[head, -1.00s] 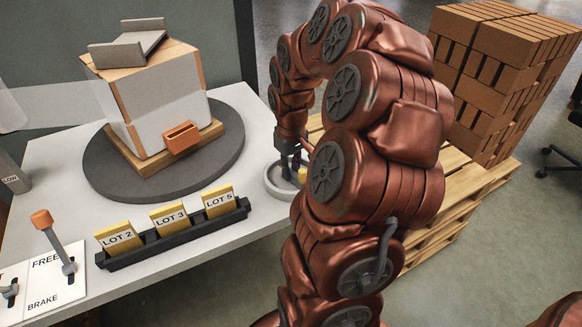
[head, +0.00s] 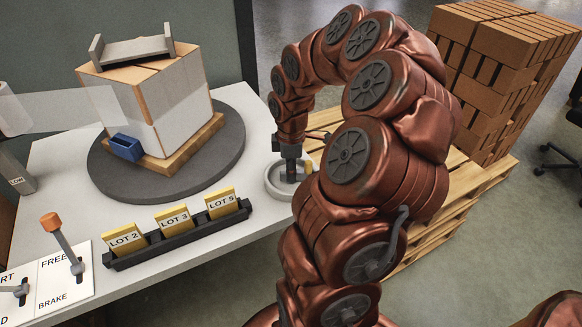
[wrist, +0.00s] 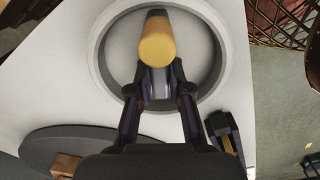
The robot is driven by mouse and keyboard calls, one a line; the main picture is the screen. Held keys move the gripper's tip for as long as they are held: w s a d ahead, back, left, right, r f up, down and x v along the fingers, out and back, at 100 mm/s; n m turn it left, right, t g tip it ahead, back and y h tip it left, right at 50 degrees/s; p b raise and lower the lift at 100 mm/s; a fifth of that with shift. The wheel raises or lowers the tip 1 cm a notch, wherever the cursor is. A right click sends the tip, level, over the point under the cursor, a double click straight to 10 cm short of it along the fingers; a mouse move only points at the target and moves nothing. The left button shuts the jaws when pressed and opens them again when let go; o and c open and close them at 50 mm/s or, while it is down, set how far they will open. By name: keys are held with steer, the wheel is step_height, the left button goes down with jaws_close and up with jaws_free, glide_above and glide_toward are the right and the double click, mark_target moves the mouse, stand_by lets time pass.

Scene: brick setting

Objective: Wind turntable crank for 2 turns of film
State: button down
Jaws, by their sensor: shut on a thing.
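The crank (head: 283,196) is a pale grey round dish with a yellow knob (head: 308,167) at the right of the table. In the wrist view the crank (wrist: 97,62) surrounds my gripper, and the yellow knob (wrist: 157,42) lies at the fingertips. My gripper (wrist: 160,88) is shut on the knob; the contact is partly hidden. The dark round turntable (head: 105,180) carries a cube-like load (head: 180,100) on a wooden base, partly covered in white film. A translucent film strip (head: 88,104) reaches it from the left. A blue box (head: 126,147) sits at the load's front left corner.
A black rack (head: 180,238) holds yellow cards marked LOT 2, LOT 3 and LOT 5. An orange-knobbed lever (head: 52,222) stands on the FREE/BRAKE panel at the left front. A brick stack (head: 500,80) on a wooden pallet stands right of the table, behind my arm.

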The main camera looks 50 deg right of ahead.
steer(key=n+p, duration=0.2)
steer(key=n, duration=0.2)
steer(key=shift+n, duration=0.4)
stand_by(0.4)
steer(key=c, duration=1.1)
jaws_free()
steer(key=shift+r, duration=0.1)
step_height(320, 180, up, 12)
steer(key=shift+f, duration=0.1)
